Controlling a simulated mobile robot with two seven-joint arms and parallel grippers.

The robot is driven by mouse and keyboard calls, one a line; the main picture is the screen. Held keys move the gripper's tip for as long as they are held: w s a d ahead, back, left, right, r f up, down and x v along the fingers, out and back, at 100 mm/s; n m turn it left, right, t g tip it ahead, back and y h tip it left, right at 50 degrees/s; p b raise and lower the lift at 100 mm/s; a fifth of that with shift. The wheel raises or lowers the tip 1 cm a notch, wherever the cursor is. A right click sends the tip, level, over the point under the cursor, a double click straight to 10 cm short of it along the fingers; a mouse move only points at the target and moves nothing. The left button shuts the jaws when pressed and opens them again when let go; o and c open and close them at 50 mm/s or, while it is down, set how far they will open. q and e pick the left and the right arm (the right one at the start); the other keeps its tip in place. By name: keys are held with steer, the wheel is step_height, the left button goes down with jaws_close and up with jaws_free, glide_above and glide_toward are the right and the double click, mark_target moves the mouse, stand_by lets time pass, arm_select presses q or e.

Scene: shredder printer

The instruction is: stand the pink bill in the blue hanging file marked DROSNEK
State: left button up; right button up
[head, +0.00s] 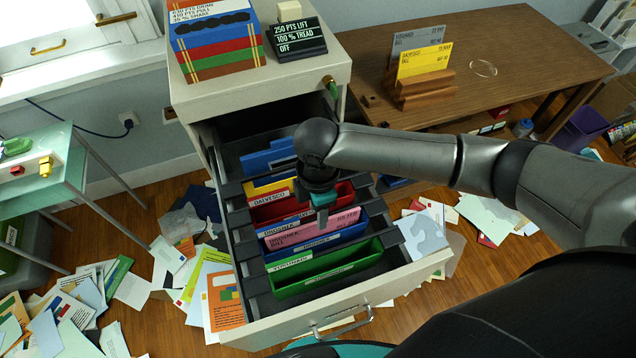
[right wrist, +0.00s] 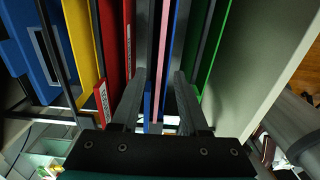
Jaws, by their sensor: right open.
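The pink bill (head: 330,227) stands in the blue hanging file (head: 355,232) in the open drawer, its printed upper part showing above the file's front. The file's tag looks to read DROSNEK. In the right wrist view the pink bill (right wrist: 163,40) is a thin strip between blue walls of the file (right wrist: 173,40). My right gripper (head: 321,216) is over the file, pointing down. Its two fingers (right wrist: 158,100) are open, one on each side of the bill, with a gap. The bill's lower part is hidden in the file. My left gripper is not in view.
A red file (head: 270,211) and a green file (head: 325,272) hang on either side, with yellow and blue files farther back. The drawer's front (head: 270,328) is nearest me. A wooden holder (head: 425,97) with grey and yellow bills stands on the desk. Papers litter the floor.

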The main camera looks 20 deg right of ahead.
step_height(320, 180, up, 12)
steer(key=shift+p, duration=0.45)
steer(key=shift+f, duration=0.1)
stand_by(0.4)
